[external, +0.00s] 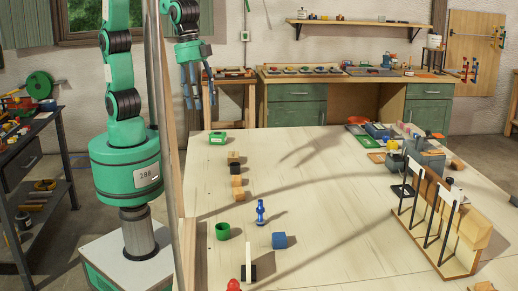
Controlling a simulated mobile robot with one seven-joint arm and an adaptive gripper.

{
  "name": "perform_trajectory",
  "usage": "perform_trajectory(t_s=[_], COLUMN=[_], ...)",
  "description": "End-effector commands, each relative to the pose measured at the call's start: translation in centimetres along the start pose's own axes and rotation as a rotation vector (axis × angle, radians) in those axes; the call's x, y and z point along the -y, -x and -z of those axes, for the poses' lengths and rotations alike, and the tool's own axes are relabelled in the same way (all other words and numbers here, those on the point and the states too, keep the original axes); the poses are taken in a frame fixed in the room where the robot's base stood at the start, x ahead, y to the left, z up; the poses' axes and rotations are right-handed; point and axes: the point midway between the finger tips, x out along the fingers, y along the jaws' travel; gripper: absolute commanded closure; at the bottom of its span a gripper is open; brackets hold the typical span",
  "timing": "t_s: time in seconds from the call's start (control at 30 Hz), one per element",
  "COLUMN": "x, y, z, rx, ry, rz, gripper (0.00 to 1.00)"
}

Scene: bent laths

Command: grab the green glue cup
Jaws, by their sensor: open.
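The green glue cup (223,232) is a short round cup standing upright on the left part of the pale wooden table (330,200). My gripper (199,100) hangs high above the table's far left corner, fingers pointing down. It is open, holds nothing, and is well apart from the cup. The cup's near side and rim show clearly.
A slotted wooden rack (435,230) is at right. The table's middle is clear.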

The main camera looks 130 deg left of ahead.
Motion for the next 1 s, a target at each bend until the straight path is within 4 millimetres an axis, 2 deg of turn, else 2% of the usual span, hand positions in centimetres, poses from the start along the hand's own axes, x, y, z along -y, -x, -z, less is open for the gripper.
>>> perform_trajectory(t_s=[0.1,0.37,0.5,0.8,1.0], x=[-0.2,-1.1,-1.9,-3.8,-5.2], y=[-1.8,-6.3,-9.2,-16.3,-20.8], z=[2.9,8.4,11.0,15.7,17.9], rx=[0.028,0.079,0.107,0.167,0.2], ry=[-0.035,-0.112,-0.154,-0.242,-0.294], rz=[-0.01,-0.029,-0.04,-0.065,-0.08], gripper=[0.43,0.43,0.43,0.43,0.43])
